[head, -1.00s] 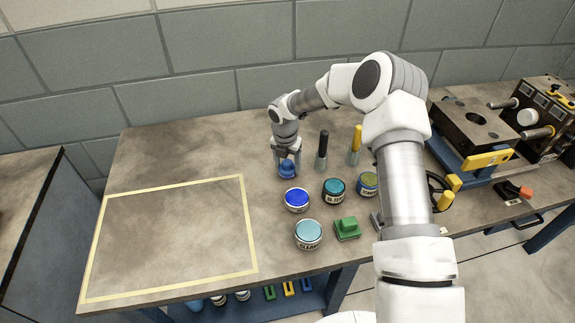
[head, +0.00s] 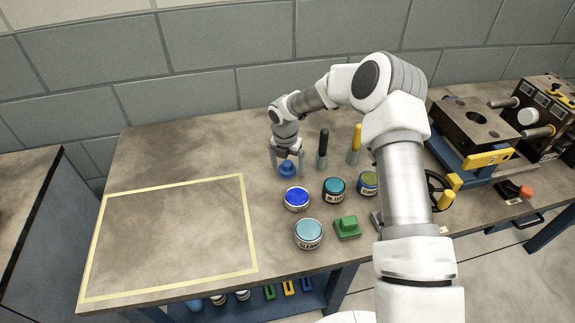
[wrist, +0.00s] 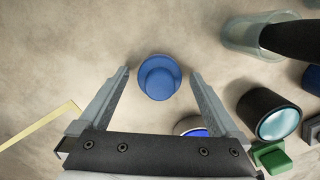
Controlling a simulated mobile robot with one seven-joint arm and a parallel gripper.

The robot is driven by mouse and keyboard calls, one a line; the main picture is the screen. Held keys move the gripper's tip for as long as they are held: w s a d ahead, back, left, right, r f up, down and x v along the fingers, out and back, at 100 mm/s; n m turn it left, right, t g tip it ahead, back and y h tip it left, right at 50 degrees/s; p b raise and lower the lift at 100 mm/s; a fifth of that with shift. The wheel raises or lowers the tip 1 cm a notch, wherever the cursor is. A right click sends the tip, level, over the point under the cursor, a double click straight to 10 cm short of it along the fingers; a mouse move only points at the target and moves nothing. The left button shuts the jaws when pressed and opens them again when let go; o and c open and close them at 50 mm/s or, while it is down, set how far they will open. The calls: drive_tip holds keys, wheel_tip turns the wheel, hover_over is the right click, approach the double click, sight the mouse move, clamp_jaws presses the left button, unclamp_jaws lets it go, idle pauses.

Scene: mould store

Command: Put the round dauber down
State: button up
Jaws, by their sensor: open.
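The round dauber (head: 287,169) is a small blue round piece with a knob on top. It stands upright on the bench, behind the tin with the bright blue top. In the wrist view the dauber (wrist: 159,78) shows from above, between and a little beyond the fingertips, with a gap on each side. My gripper (head: 287,172) is open around it and points down; its two fingers also show in the wrist view (wrist: 160,72). Nothing is held.
A blue-topped tin (head: 296,199), teal tins (head: 308,234) (head: 334,191) and a green block (head: 347,228) stand in front and right. A black-handled brush (head: 323,150) and a yellow one (head: 355,145) stand close right. The yellow-taped area (head: 170,235) at left is empty.

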wheel_tip(320, 180, up, 13)
drive_tip(key=s+p, duration=0.1)
drive_tip(key=p, duration=0.1)
wheel_tip(320, 180, up, 10)
drive_tip(key=m+h, duration=0.1)
drive_tip(key=m, duration=0.5)
hover_over(286, 167)
drive_tip(key=s+d, duration=0.4)
drive_tip(key=s, duration=0.2)
drive_tip(key=s+d+r+m+t, duration=0.2)
drive_tip(key=s+d+r+m, duration=0.3)
drive_tip(key=s+r+m, duration=0.35)
drive_tip(key=s+d+r+m+t, duration=0.1)
drive_tip(key=s+d+r+m, duration=0.1)
drive_tip(key=s+m, duration=0.6)
drive_tip(key=s+d+r+m+t+y, duration=0.1)
drive_tip(key=s+r+m, duration=0.1)
drive_tip(key=s+m, duration=0.7)
drive_tip(key=s, duration=0.3)
drive_tip(key=shift+d+y, duration=0.3)
drive_tip(key=shift+d, duration=0.1)
drive_tip(key=shift+r, duration=0.1)
wheel_tip(286, 167, up, 5)
drive_tip(key=p, duration=0.5)
drive_tip(key=shift+r, duration=0.1)
